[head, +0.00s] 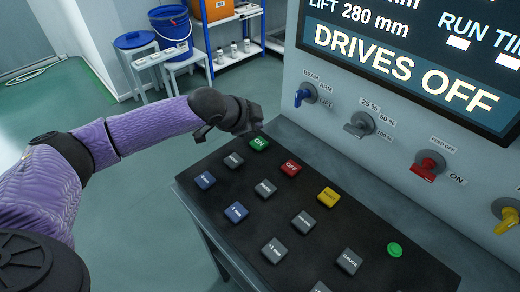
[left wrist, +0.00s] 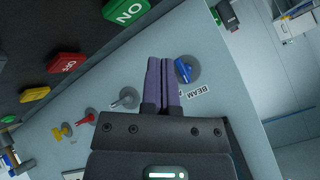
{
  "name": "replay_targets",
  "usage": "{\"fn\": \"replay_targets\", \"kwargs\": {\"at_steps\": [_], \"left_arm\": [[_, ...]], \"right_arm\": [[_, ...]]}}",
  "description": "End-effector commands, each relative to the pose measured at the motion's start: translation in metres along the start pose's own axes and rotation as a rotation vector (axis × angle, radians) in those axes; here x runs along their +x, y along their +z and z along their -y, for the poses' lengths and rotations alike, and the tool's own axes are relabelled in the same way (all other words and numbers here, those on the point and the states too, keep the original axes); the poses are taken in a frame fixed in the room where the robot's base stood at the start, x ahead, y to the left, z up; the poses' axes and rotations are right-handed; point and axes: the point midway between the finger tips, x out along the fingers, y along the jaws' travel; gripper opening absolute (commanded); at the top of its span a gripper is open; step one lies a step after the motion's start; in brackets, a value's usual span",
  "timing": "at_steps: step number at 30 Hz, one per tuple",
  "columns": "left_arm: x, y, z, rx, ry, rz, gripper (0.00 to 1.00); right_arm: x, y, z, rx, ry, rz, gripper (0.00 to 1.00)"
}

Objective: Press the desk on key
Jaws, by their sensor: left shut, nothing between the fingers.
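The desk's green ON key (head: 259,143) sits at the far left corner of the black key panel (head: 330,245). It also shows upside down at the top of the left wrist view (left wrist: 128,10). My left gripper (head: 254,118) is just behind and above the ON key in the head view, seemingly apart from it. In the left wrist view its two purple-grey fingers (left wrist: 161,72) are together with nothing between them. They point past the green key, with the blue selector (left wrist: 183,70) close beside them. My right gripper is out of view.
A red OFF key (head: 290,168) lies beside the ON key, with a yellow key (head: 329,197) and several grey and blue keys around. The upright wall carries a blue selector (head: 303,96), a grey one (head: 358,126) and a red one (head: 428,167). The screen (head: 420,60) reads DRIVES OFF.

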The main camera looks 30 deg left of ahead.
Motion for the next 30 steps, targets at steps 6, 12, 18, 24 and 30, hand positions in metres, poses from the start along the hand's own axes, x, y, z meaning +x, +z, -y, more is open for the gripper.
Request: {"fn": "replay_targets", "kwargs": {"at_steps": [6, 12, 18, 24, 30], "left_arm": [[0.021, 0.014, -0.015, -0.001, 0.001, 0.0, 0.0], [0.023, 0.016, -0.016, -0.001, 0.0, -0.001, 0.0], [0.022, 0.016, -0.016, -0.001, 0.0, -0.001, 0.0], [0.022, 0.016, -0.016, -0.001, 0.0, -0.001, 0.0], [0.022, 0.016, -0.016, -0.001, 0.0, -0.001, 0.0]], "right_arm": [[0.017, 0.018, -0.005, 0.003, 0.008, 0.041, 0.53], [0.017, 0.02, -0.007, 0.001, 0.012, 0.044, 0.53], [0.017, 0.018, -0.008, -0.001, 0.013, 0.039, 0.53], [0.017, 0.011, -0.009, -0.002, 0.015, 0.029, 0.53], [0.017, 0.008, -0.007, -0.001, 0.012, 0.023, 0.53]]}}
